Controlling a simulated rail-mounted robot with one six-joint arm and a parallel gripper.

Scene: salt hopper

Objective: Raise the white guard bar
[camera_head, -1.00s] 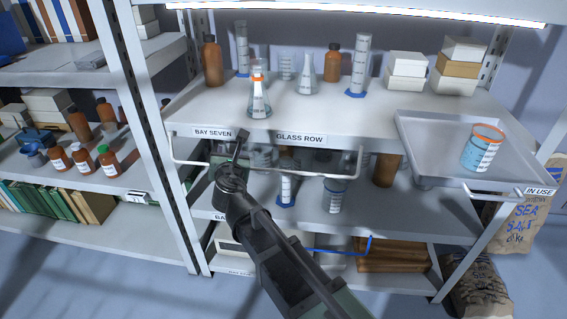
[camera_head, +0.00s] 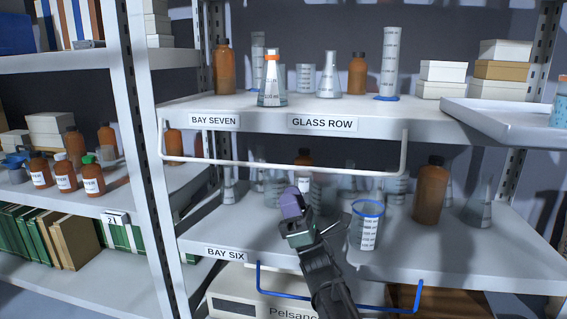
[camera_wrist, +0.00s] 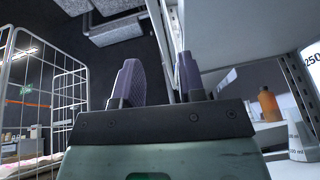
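The white guard bar (camera_head: 240,163) is a U-shaped rail hanging below the front edge of the upper shelf (camera_head: 265,123), under the BAY SEVEN and GLASS ROW labels. My gripper (camera_head: 297,201) appears just below the bar's middle in the head view, apart from it in the picture; its depth relative to the bar is hard to judge. In the wrist view my gripper (camera_wrist: 160,82) shows two purple fingers standing apart, with nothing clearly held between them. I cannot make out the bar for certain in that view.
A flask with an orange band (camera_head: 272,80) stands near the upper shelf's front edge. A blue-rimmed beaker (camera_head: 367,228) stands on the lower shelf, right of my gripper. A blue guard bar (camera_head: 385,309) hangs below that shelf. A grey tray (camera_head: 490,112) sits at upper right.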

